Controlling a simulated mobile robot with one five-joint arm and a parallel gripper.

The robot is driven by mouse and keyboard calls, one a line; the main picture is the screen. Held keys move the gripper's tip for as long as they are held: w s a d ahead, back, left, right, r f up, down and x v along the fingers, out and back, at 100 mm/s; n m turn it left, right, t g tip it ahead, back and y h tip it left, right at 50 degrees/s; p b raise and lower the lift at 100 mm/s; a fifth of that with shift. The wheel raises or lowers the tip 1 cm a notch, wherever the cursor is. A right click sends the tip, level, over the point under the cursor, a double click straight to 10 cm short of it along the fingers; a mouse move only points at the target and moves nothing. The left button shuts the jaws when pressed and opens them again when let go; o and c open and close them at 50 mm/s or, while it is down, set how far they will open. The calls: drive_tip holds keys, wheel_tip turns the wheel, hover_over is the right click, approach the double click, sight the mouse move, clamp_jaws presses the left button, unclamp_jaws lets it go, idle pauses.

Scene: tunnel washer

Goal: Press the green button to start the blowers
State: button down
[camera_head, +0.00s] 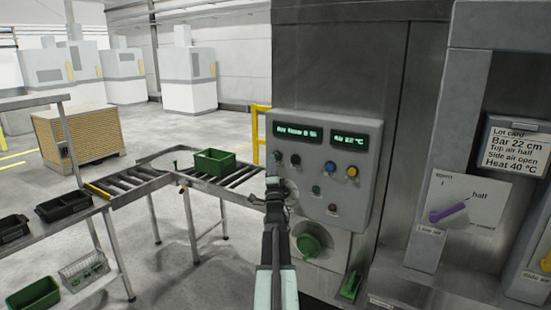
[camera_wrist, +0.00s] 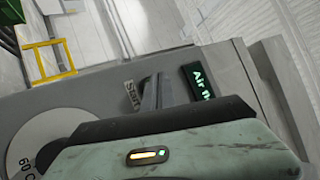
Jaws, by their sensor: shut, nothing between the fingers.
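The grey control panel (camera_head: 345,148) is on the front of the machine in the head view. A small dark green button (camera_head: 278,155) is at its upper left, beside a black one (camera_head: 295,160). My gripper (camera_head: 272,182) is shut and empty, just below the green button in the picture; I cannot tell whether it touches the panel. In the wrist view the shut fingers (camera_wrist: 151,93) lie over the panel beside a label reading "Start" (camera_wrist: 132,95). The green button cannot be made out there.
Blue (camera_head: 316,190) and yellow (camera_head: 352,171) buttons are on the panel. A dial marked 60 C (camera_wrist: 38,145) is left of my fingers. A large green knob (camera_head: 309,246) is below the panel. A roller conveyor (camera_head: 238,182) with a green crate (camera_head: 215,164) stands left.

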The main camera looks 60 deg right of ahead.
drive_tip(key=shift+a, duration=0.3)
drive_tip(key=a, duration=0.5)
idle(0.4)
idle(0.5)
